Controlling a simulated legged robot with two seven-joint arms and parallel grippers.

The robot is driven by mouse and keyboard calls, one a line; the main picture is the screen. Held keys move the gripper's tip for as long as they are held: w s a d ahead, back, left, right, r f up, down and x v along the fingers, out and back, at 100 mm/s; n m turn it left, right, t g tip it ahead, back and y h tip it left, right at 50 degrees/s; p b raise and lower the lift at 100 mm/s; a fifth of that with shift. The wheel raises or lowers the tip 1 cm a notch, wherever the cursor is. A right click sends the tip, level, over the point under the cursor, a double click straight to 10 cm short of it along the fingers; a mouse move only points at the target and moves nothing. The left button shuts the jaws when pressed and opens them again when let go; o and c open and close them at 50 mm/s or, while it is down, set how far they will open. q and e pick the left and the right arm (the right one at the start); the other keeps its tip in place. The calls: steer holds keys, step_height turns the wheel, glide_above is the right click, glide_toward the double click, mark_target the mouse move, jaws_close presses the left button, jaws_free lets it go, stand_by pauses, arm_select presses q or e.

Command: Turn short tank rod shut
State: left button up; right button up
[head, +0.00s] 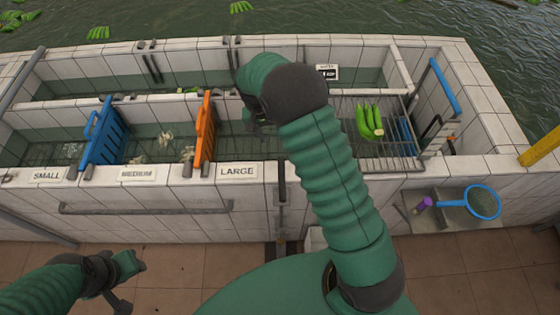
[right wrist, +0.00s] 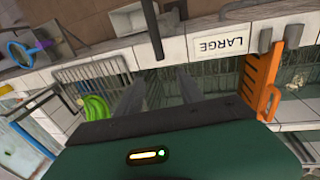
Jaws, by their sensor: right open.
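A short dark upright rod (head: 282,182) stands at the tank's front wall, right of the LARGE sign; in the right wrist view a dark rod (right wrist: 153,28) shows at the wall's edge beside that sign. I cannot tell whether it is turned open or shut. My right gripper (head: 250,112) is over the tank's large compartment, partly hidden behind my arm; in the right wrist view its two fingers (right wrist: 160,95) are apart with nothing between them. It is apart from the rod. My left gripper (head: 122,283) is low at the left, in front of the tank; its jaws are unclear.
A blue divider (head: 104,135) and an orange divider (head: 205,128) split the tank. Green bananas (head: 369,122) lie on a wire rack (head: 398,150) at right. A blue-rimmed net (head: 482,201) rests on a side shelf. A grey rail (head: 145,209) runs along the front wall.

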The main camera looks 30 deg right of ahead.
steer(key=r+p, duration=0.2)
steer(key=r, duration=0.1)
steer(key=a+r+p, duration=0.1)
steer(key=r, duration=0.1)
steer(key=shift+w+r, duration=0.25)
steer(key=shift+w, duration=0.1)
stand_by(0.3)
steer(key=a+r+b, duration=0.1)
steer(key=r+b, duration=0.1)
steer(key=r, duration=0.6)
steer(key=w+a+r+b, duration=0.1)
steer(key=a+r+b, duration=0.1)
steer(key=r, duration=0.6)
steer(key=shift+w+r+b, duration=0.15)
steer(key=shift+b, duration=0.55)
